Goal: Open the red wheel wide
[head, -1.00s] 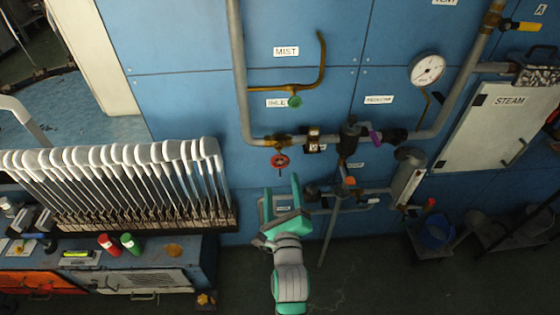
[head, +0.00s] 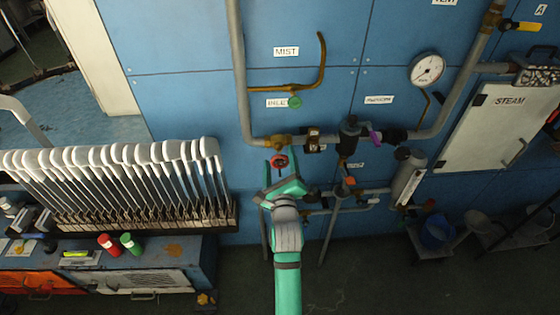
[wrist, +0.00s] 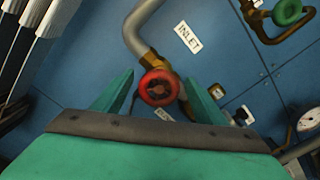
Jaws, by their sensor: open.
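The red wheel (head: 279,161) is a small round handwheel on a brass valve, below the bend of the grey pipe on the blue panel. In the wrist view the red wheel (wrist: 158,88) shows face-on, between and beyond the two green fingers. My gripper (head: 281,172) is open and lies just in front of and below the wheel in the head view. In the wrist view my gripper (wrist: 158,95) has a finger on each side of the wheel, with visible space on both sides. I cannot tell how deep the wheel sits between the fingertips.
A green wheel (head: 295,102) sits above on a brass pipe. To the right are a valve with a purple handle (head: 375,138), a gauge (head: 427,69) and the STEAM cabinet (head: 504,117). A rack of white sock boards (head: 120,180) stands close on the left.

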